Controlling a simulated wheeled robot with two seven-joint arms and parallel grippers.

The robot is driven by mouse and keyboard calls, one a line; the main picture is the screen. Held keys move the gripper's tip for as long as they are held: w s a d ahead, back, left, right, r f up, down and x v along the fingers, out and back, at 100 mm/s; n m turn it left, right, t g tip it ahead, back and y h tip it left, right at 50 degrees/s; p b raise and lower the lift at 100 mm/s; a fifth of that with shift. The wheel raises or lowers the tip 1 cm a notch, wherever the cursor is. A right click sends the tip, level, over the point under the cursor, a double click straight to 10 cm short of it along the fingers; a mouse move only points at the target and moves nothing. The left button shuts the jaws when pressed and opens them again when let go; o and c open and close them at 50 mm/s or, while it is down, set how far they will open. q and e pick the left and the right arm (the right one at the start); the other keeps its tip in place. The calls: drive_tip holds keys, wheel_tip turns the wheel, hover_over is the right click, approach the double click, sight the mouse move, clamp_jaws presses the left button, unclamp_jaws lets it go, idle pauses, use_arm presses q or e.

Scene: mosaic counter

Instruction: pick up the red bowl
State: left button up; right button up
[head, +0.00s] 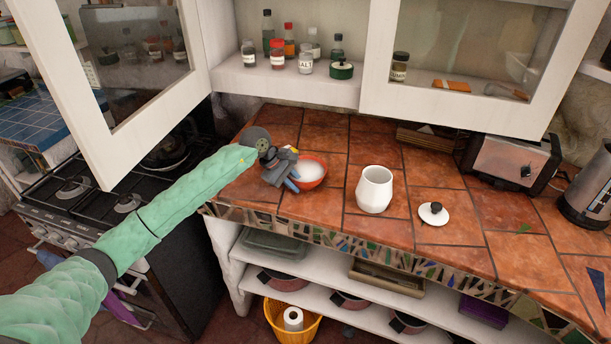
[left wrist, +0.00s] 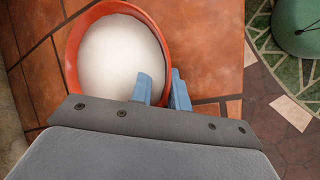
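The red bowl (head: 313,181), white inside, is near the left end of the tiled counter, right beside my left gripper (head: 292,182). The gripper hides its left part in the head view. In the left wrist view the bowl (left wrist: 72,62) is at the upper left. My left gripper (left wrist: 163,90) has its two blue fingers close together at the bowl's near right rim, one inside and one outside. They look shut on the rim. I cannot tell any gap under the bowl. My right gripper is not in view.
A white jar (head: 375,189) stands right of the bowl, with a white lid (head: 433,213) further right. A toaster (head: 521,160) and a kettle (head: 590,190) are at the right. An open cabinet door (head: 107,150) hangs at the upper left. Bare tiles lie behind the bowl.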

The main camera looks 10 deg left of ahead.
use_arm(q)
clamp_jaws()
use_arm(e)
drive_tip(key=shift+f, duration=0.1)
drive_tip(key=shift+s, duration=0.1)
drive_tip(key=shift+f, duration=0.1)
